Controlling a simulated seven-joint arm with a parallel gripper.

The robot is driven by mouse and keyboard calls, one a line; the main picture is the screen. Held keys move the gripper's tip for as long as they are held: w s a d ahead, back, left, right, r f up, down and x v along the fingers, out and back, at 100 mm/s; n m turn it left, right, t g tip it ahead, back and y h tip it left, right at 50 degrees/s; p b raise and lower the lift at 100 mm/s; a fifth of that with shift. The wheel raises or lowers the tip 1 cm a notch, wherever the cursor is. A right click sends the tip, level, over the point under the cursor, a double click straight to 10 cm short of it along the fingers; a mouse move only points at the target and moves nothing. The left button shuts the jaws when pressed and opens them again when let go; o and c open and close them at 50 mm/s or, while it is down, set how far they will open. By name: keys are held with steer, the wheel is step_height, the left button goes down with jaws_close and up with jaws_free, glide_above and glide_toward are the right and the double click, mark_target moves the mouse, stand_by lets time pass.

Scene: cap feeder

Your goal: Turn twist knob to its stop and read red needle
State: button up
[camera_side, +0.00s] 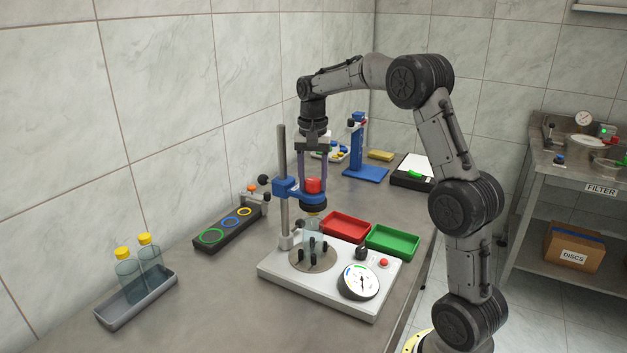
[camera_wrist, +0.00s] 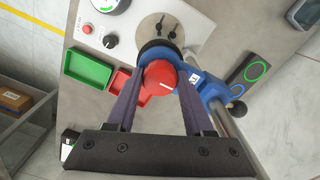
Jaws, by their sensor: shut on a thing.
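The red knob (camera_side: 314,186) has a white mark on top, seen in the wrist view (camera_wrist: 160,78). It sits on the blue arm (camera_side: 289,187) of the grey post, above a dark round head. My gripper (camera_side: 314,182) points straight down, with its two fingers shut on opposite sides of the knob. The white dial (camera_side: 358,282) faces up on the front of the pale base and shows a dark needle; a red needle is too small to tell. Only the dial's edge shows in the wrist view (camera_wrist: 110,3).
The pale base (camera_side: 285,272) also carries a small black knob (camera_side: 360,252) and a red button (camera_side: 384,263). Red (camera_side: 345,227) and green (camera_side: 392,240) trays sit behind it. Yellow-capped bottles stand in a grey tray (camera_side: 137,301) at left. The front table is clear.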

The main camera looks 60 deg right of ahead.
jaws_close()
steer(key=m, duration=0.9)
steer(key=shift+m, duration=0.4)
steer(key=o, duration=1)
jaws_free()
steer(key=shift+o, duration=0.2)
steer(key=n, duration=0.8)
